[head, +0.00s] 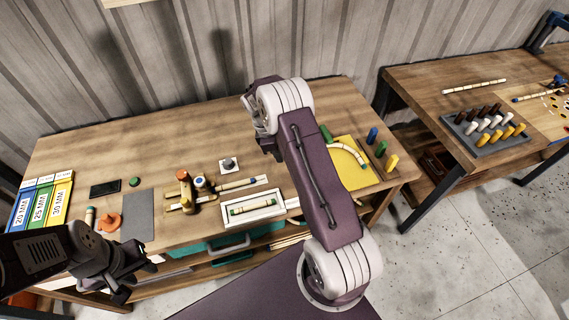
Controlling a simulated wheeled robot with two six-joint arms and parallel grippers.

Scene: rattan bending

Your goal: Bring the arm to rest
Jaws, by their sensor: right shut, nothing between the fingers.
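My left gripper (136,280) is low at the left, in front of the table's front edge. Its dark fingers look spread apart, with nothing seen between them. My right arm (320,190) rises from the lower right, its purple link reaching up over the table to a pale joint. My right gripper (271,147) shows only as dark parts beside and behind that link. It is shut and empty, and most of it is hidden.
A second table (425,85) holds a peg rack (484,133).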

